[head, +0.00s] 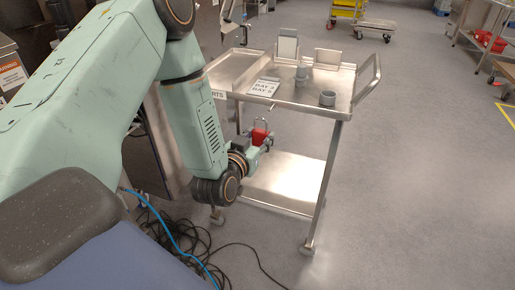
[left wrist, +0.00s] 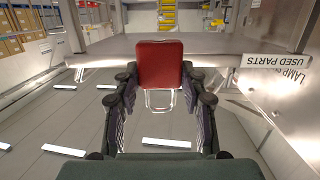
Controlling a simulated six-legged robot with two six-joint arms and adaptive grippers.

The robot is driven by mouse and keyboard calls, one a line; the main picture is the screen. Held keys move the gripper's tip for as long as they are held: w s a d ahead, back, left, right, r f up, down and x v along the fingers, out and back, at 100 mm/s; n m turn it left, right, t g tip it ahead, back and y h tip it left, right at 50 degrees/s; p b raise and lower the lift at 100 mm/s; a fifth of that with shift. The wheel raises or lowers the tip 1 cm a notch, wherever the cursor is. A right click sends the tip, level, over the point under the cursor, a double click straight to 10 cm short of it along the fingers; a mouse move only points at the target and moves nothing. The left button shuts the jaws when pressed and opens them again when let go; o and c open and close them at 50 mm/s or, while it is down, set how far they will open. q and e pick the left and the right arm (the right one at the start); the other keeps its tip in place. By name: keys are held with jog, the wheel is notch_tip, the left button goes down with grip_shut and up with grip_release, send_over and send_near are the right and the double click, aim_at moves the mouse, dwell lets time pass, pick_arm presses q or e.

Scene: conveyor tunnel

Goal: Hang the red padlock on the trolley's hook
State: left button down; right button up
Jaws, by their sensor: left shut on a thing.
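The red padlock (head: 259,137) is held in my left gripper (head: 262,142), in front of the trolley and below its top tray. Its metal shackle points up in the head view. In the left wrist view the padlock's red body (left wrist: 160,64) sits between the two dark fingers of my left gripper (left wrist: 160,82), with the shackle toward the bottom of the picture. The steel trolley (head: 338,105) stands beyond my left arm. A small protrusion at its front edge (head: 271,108) may be the hook; it is too small to tell. The padlock is apart from it.
The lower shelf (head: 285,183) looks bare. Cables (head: 180,235) lie on the floor at left.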

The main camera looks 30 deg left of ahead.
aim_at(262, 129)
pick_arm(q)
jog(key=shift+w+a+y, duration=0.25)
jog(key=shift+w+y, duration=0.05)
jog(key=shift+b+x, duration=0.5)
jog(key=shift+x, duration=0.5)
jog(key=shift+w+a+r, duration=0.1)
jog(key=shift+w+a, duration=0.05)
jog(key=shift+w, duration=0.5)
jog(key=shift+a, duration=0.1)
jog(key=shift+w, duration=0.1)
jog(key=shift+w, duration=0.1)
jog(key=shift+r+b+x, duration=0.2)
jog(key=shift+b+x, duration=0.1)
jog(key=shift+x, duration=0.95)
jog(key=shift+r+b+x, duration=0.2)
jog(key=shift+b+x, duration=0.05)
jog(key=shift+x, duration=1.05)
jog(key=shift+w, duration=0.1)
